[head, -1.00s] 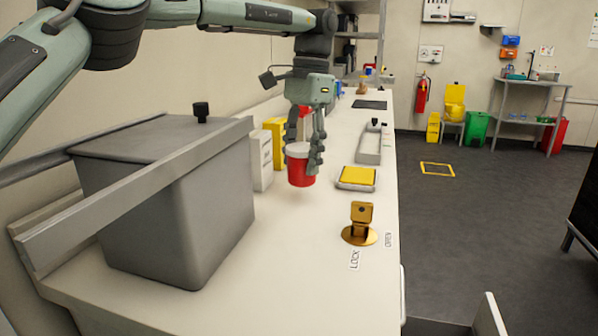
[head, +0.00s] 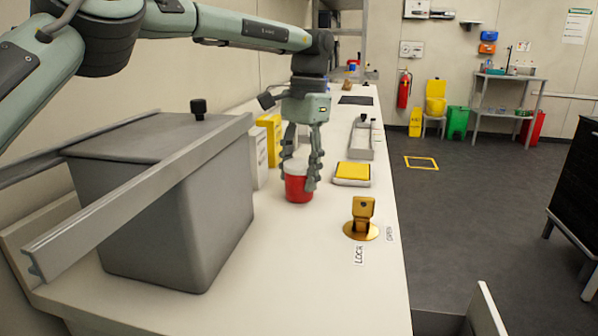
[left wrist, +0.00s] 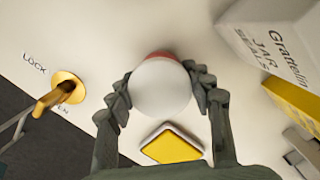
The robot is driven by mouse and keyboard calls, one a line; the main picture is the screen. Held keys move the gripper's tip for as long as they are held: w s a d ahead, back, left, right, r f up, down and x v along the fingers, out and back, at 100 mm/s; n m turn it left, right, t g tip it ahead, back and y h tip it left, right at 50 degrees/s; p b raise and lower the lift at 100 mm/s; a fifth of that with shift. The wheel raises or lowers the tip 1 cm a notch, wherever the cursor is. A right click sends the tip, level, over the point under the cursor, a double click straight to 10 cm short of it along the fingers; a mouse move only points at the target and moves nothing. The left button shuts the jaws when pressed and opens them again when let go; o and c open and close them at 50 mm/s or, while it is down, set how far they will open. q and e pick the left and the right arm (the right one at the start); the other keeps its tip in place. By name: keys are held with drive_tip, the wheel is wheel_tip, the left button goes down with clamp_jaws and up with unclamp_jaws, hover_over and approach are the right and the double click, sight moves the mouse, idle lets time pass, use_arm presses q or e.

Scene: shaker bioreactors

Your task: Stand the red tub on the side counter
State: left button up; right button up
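The red tub (head: 297,189) with a white lid is upright at the middle of the long pale counter (head: 310,265). Its base is at or just above the counter top; I cannot tell exactly which. My left gripper (head: 302,172) comes down from above with its fingers on either side of the tub, closed against it near the lid. In the left wrist view the white lid (left wrist: 161,88) sits between the two fingers (left wrist: 162,92), with a strip of red behind it. My right gripper is not in view.
A large grey lidded bin (head: 170,210) with a metal rail stands left. A yellow-topped pad (head: 352,172) and a brass lock lever (head: 362,215) are right of the tub. White and yellow boxes (head: 270,135) stand behind-left. The counter in front of the tub is clear.

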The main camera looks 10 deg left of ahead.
use_arm(q)
drive_tip(key=o, duration=0.4)
drive_tip(key=shift+r, duration=0.1)
drive_tip(key=r, duration=0.8)
drive_tip(key=w+r, duration=0.1)
drive_tip(key=r, duration=0.3)
drive_tip(key=shift+d, duration=0.4)
